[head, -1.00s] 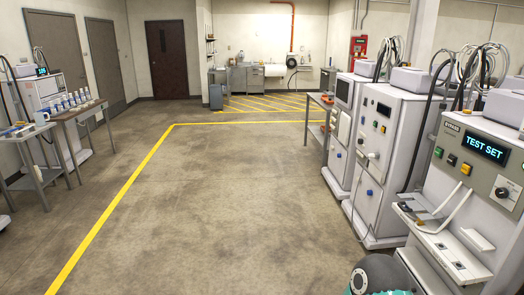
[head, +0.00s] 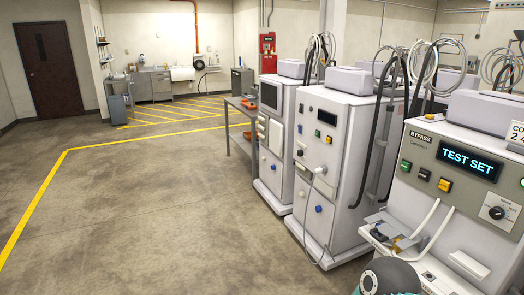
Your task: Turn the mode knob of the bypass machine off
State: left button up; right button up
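The bypass machine (head: 455,165) stands at the right edge, white with a grey-green front panel and a "BYPASS" label. Its display (head: 470,161) reads "TEST SET". The black mode knob (head: 497,212) sits on a pale plate at the right of the panel, below the display. A green, a dark and a yellow button are in a row to its left. The knob's exact pointer direction is too small to tell. A rounded dark and teal part of my own arm shows at the bottom edge. Neither gripper is in view, and nothing of mine touches the knob.
Two more white machines (head: 325,175) stand left of the bypass machine, with hoses and a cable (head: 307,215). A grey side table (head: 240,130) with orange items is beyond them. The floor (head: 150,220) at left is clear, marked with yellow lines.

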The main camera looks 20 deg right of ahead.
aim_at(496, 212)
jog(key=z, duration=0.55)
jog(key=i, duration=1.25)
jog(key=z, duration=1)
jog(key=i, duration=0.35)
jog(key=z, duration=0.05)
jog(key=k, duration=0.8)
jog(key=z, duration=0.2)
jog(key=i, duration=0.8)
jog(key=u, duration=0.1)
